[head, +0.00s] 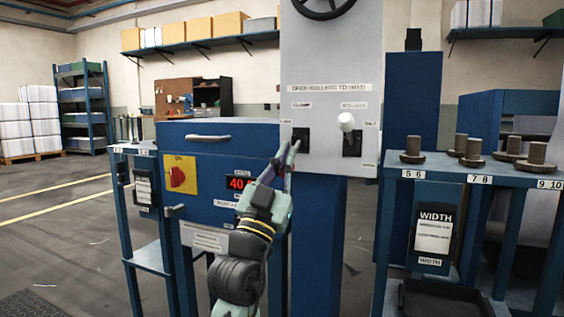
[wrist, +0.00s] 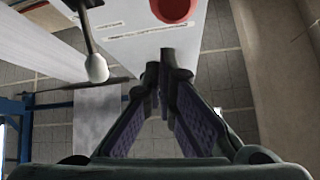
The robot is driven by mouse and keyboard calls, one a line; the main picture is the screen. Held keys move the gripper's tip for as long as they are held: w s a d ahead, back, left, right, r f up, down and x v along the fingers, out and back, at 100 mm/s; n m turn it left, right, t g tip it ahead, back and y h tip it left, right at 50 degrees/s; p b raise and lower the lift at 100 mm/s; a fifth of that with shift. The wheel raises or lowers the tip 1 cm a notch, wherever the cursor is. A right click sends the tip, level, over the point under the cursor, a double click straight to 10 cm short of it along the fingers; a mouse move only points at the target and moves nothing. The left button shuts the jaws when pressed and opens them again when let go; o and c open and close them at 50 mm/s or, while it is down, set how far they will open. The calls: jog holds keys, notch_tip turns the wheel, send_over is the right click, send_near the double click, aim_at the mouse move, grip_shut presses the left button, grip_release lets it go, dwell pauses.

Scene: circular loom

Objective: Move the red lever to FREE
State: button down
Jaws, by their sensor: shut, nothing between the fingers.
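A round red knob (wrist: 173,8), likely the red lever's end, shows at the top edge of the wrist view, just beyond my fingertips. I cannot tell whether they touch it. My gripper (wrist: 165,60) is shut and empty. In the head view my gripper (head: 292,150) is in front of the left slot (head: 300,138) of the grey panel (head: 330,75). No red lever shows there; my gripper may hide it. The small labels by the slot are too blurred to read.
A white-knobbed lever (head: 346,122) sticks out of the panel's right slot and shows in the wrist view (wrist: 96,68). A blue cabinet (head: 220,135) with a red switch (head: 176,177) stands left. A bench (head: 440,176) with several dark knobbed pieces stands right.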

jog(key=b+v, duration=0.2)
jog(key=v, duration=0.7)
jog(key=shift+s, duration=0.45)
jog(key=shift+a+f, duration=0.1)
